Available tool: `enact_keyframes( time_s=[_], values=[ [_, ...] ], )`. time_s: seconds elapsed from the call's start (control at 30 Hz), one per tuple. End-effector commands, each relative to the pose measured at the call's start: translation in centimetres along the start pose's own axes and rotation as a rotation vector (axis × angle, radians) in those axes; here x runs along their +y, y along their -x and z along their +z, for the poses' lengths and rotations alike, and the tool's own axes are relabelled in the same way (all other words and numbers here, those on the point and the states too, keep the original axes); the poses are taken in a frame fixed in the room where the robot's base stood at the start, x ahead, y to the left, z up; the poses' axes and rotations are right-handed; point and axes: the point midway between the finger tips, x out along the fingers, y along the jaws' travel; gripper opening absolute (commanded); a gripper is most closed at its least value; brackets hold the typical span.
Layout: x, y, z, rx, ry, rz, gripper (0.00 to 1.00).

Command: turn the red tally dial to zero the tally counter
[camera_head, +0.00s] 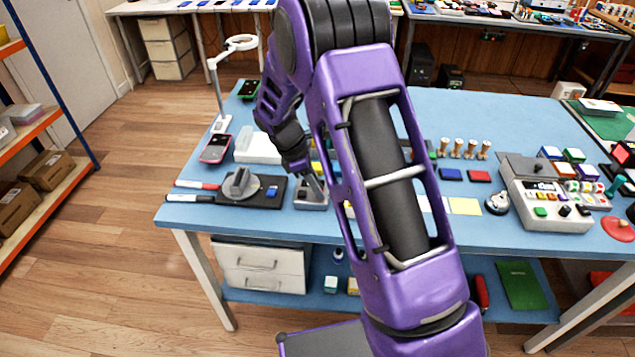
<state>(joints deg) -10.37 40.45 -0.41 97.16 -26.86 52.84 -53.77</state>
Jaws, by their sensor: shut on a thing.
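A small grey box (311,203), which looks like the tally counter, sits near the front edge of the blue workbench (262,221). My gripper (317,192) points down at the top of this box, with its fingertips at its surface. The jaws are shut on a small part there, seemingly the red tally dial. The dial itself is hidden by the gripper, and the counter's digits cannot be read from here.
A black board with a round grey fixture and a blue block (272,191) lies left of the box. A pink-edged phone (215,148) and a white box (262,150) stand behind. A grey console (545,205) is at right. My arm covers the bench's middle.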

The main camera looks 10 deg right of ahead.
Motion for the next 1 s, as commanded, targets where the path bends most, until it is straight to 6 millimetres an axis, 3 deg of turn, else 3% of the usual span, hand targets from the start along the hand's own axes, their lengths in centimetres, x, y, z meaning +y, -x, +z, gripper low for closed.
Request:
enact_keyframes(
  time_s=[0.5, 1.0],
  values=[
    [0.34, 0.07, 0.11, 0.001, -0.410, -0.169, 0.00],
    [0.39, -0.01, 0.07, 0.001, -0.575, -0.237, 0.00]
  ],
)
